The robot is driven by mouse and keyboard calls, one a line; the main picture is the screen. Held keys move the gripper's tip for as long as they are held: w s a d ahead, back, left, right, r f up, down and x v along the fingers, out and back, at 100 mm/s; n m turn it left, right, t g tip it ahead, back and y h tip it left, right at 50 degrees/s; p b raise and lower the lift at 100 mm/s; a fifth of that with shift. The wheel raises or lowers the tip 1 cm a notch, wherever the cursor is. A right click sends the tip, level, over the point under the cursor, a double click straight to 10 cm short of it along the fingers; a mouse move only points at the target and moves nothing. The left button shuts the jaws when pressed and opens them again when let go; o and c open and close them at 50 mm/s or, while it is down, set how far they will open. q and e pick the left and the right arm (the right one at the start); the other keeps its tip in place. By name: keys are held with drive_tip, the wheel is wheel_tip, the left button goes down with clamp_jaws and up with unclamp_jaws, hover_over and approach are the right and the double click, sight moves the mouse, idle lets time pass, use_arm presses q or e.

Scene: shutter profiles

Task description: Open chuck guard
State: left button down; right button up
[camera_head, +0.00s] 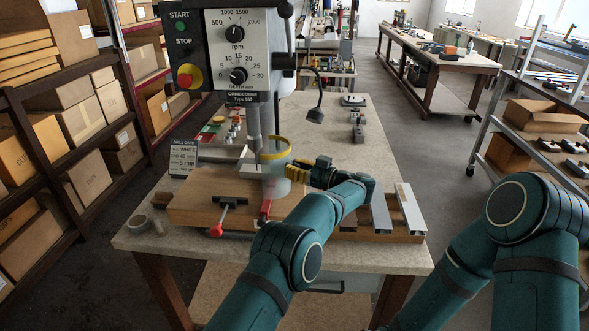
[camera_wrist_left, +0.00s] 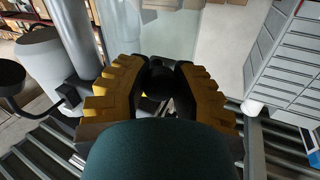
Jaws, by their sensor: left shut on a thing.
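The chuck guard (camera_head: 273,170) is a clear cylinder with a yellow rim, around the chuck and spindle of the drill press (camera_head: 236,50) in the head view. My left gripper (camera_head: 298,171) is at the right side of the guard, its yellow fingers against it. In the left wrist view, the left gripper (camera_wrist_left: 158,84) is shut on a black round knob (camera_wrist_left: 157,78) between its fingers; the clear guard wall (camera_wrist_left: 160,35) shows just beyond. My right arm shows at the lower right of the head view, but its gripper is out of view.
A wooden board (camera_head: 195,205) with a red-tipped clamp lies under the drill. Metal profiles (camera_head: 410,208) lie at the right of the bench. A drill card (camera_head: 183,158) stands at the left. The bench top (camera_head: 340,112) behind has free room.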

use_arm(q)
drive_tip(key=shift+f, duration=0.1)
drive_tip(key=c, duration=0.7)
unclamp_jaws()
drive_tip(key=v, duration=1.2)
